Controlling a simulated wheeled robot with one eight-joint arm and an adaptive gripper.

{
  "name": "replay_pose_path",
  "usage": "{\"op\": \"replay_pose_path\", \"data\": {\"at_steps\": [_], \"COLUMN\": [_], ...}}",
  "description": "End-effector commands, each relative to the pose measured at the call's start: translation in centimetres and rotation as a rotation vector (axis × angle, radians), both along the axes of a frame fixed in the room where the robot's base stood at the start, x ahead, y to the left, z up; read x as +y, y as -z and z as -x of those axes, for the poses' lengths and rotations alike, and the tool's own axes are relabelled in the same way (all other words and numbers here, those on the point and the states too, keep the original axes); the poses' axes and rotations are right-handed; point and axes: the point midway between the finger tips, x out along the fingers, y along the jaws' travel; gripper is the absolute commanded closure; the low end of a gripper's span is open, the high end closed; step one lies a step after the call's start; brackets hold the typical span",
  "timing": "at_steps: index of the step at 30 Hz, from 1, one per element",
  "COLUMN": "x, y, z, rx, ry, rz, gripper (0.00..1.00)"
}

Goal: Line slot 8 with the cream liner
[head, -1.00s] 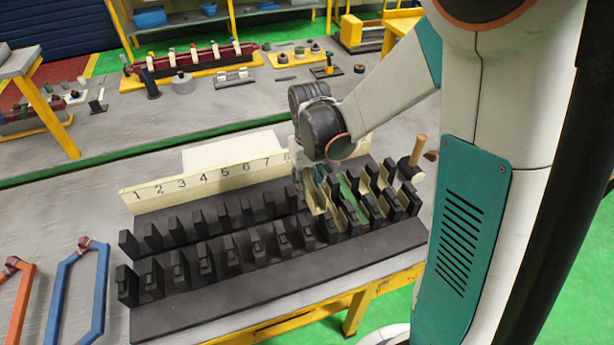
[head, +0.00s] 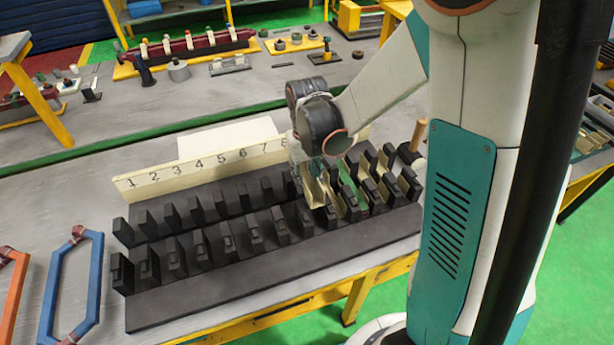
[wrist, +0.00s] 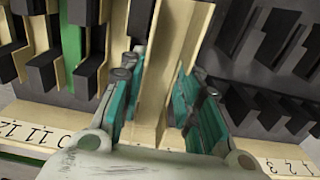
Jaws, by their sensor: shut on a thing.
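My gripper (wrist: 158,100) is shut on the cream liner (wrist: 172,62), a long folded strip standing between its teal fingers in the wrist view. In the head view my gripper (head: 312,172) is over the black slotted rack (head: 215,285), close to the printed 8 on the number strip. The held liner (head: 318,192) shows there just below the gripper, among the black posts. The gripper hides slot 8 and the liner's lower end, so I cannot tell how deep it sits.
Slots to the right hold cream liners, and a green piece (wrist: 90,60) shows in one. The slots to the left look bare. A wooden-handled mallet (head: 418,137) stands at the rack's right end. Blue (head: 75,290) and orange (head: 12,300) coils lie at left.

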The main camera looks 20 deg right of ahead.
Motion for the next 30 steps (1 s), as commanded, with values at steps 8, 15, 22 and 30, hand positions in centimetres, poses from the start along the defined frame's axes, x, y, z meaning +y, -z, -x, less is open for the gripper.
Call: {"op": "replay_pose_path", "data": {"at_steps": [8, 15, 22, 30], "x": [0.0, 0.0, 0.0, 0.0], "y": [0.2, 0.8, 1.4, 2.1], "z": [0.0, 0.1, 0.2, 0.3], "rx": [0.000, 0.000, 0.000, 0.000], "ry": [0.000, 0.000, 0.000, 0.000], "rz": [0.000, 0.000, 0.000, 0.000], "gripper": [0.83, 0.83, 0.83, 0.83]}}
